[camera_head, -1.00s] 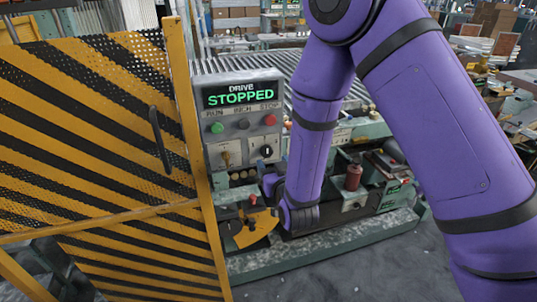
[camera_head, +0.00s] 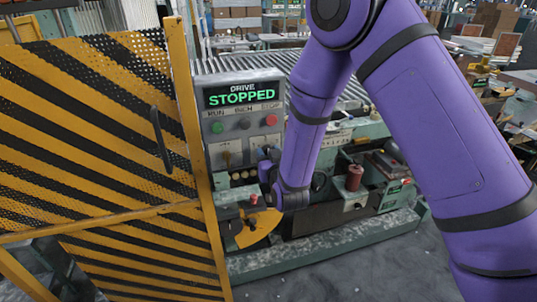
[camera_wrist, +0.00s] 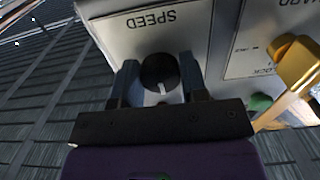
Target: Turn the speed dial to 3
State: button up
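The speed dial (camera_wrist: 159,70) is a round black knob with a white pointer line, on a light panel marked SPEED, upside down in the wrist view. The pointer aims down in that picture; no scale numbers can be read. My gripper (camera_wrist: 159,64) has its two fingers apart, one on each side of the dial. I cannot tell whether they touch it. In the head view my gripper (camera_head: 265,171) is at the lower right of the control panel (camera_head: 203,130) and hides the dial.
The display (camera_head: 241,95) reads DRIVE STOPPED. Green (camera_head: 217,128), black and red (camera_head: 271,120) buttons sit below it. A brass guard lock lever (camera_wrist: 297,62) is close beside the dial panel. A yellow-black striped guard gate (camera_head: 100,130) stands at the left.

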jog(key=shift+m, duration=0.3)
jog(key=m, duration=1.1)
jog(key=shift+m, duration=0.3)
dwell(0.6)
jog(key=o, duration=0.9)
jog(key=v, duration=1.1)
jog(key=shift+w+r, duration=0.1)
